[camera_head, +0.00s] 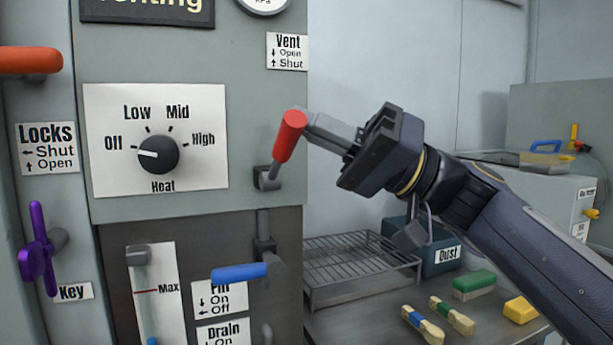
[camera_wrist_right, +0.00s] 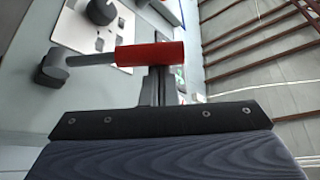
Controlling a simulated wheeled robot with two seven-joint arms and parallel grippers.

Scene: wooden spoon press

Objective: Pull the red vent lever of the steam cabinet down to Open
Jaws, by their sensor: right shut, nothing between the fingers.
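The red vent lever (camera_head: 289,137) is on the right edge of the grey steam cabinet front (camera_head: 245,110). Its red grip points up and leans slightly right from a dark pivot at its lower end. The "Vent" label (camera_head: 287,51) above it reads down for Open, up for Shut. My right gripper (camera_head: 308,124) comes in from the right, its shut fingers empty, tips at the upper part of the grip. In the right wrist view the red grip (camera_wrist_right: 150,55) lies across the fingertips and hides part of them; I cannot tell whether they touch. My left gripper is not in view.
The heat knob (camera_head: 158,154) is left of the lever; the blue fill lever (camera_head: 239,272) is below. An orange handle (camera_head: 30,61) and purple key (camera_head: 38,246) are at far left. A wire rack (camera_head: 361,264), brushes and a blue "Dust" bin (camera_head: 440,256) stand lower right.

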